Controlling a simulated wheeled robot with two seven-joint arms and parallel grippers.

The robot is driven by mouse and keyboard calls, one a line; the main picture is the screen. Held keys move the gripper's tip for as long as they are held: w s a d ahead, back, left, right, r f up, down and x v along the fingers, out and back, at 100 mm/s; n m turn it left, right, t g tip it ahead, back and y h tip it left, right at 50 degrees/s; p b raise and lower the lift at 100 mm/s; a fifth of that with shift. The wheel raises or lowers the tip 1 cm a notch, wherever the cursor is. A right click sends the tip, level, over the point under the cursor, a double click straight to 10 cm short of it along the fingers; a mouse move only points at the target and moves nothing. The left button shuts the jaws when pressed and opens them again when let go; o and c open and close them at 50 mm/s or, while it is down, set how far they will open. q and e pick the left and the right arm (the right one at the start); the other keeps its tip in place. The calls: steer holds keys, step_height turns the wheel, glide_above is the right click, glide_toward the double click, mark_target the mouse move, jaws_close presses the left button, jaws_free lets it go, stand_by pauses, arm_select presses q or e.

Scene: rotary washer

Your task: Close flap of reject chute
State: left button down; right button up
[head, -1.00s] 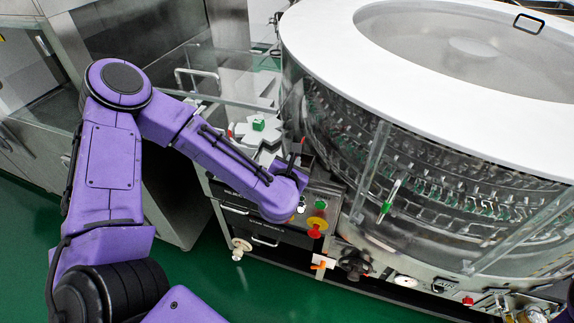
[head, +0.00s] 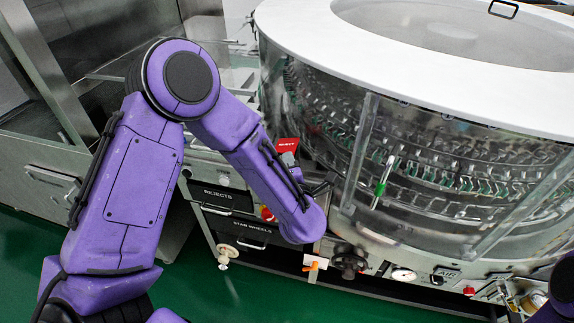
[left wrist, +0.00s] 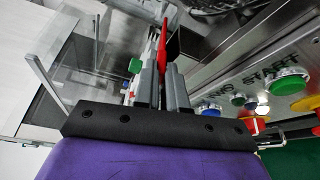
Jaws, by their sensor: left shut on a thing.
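The red flap (head: 287,146) of the reject chute, with white lettering, shows in the head view just past my left forearm, beside the washer's clear wall. In the left wrist view the red flap (left wrist: 164,48) appears nearly edge-on, as a narrow upright red shape at the fingertips. My left gripper (left wrist: 163,78) is shut on it there. In the head view my left gripper (head: 321,187) is small and dark, and my wrist and forearm hide much of it and the chute. My right gripper is out of view.
The round washer (head: 400,55) with its white rim fills the right. A green button (left wrist: 287,81) and other controls are close to the gripper's right in the left wrist view.

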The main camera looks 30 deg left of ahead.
arm_select(q)
steer(key=shift+w+d+f+m+t+y+b, duration=0.1)
steer(key=shift+f+m+t+y+b, duration=0.15)
steer(key=shift+f+m+b, duration=0.3)
steer(key=shift+f+m+t+y+b, duration=0.15)
steer(key=shift+f+m+y+b, duration=0.2)
steer(key=shift+m, duration=0.4)
steer(key=shift+r, duration=0.1)
steer(key=c, duration=1.2)
jaws_free()
steer(key=b+v, duration=0.2)
steer(key=v, duration=0.8)
steer(key=shift+s, duration=0.25)
steer(key=shift+d, duration=0.1)
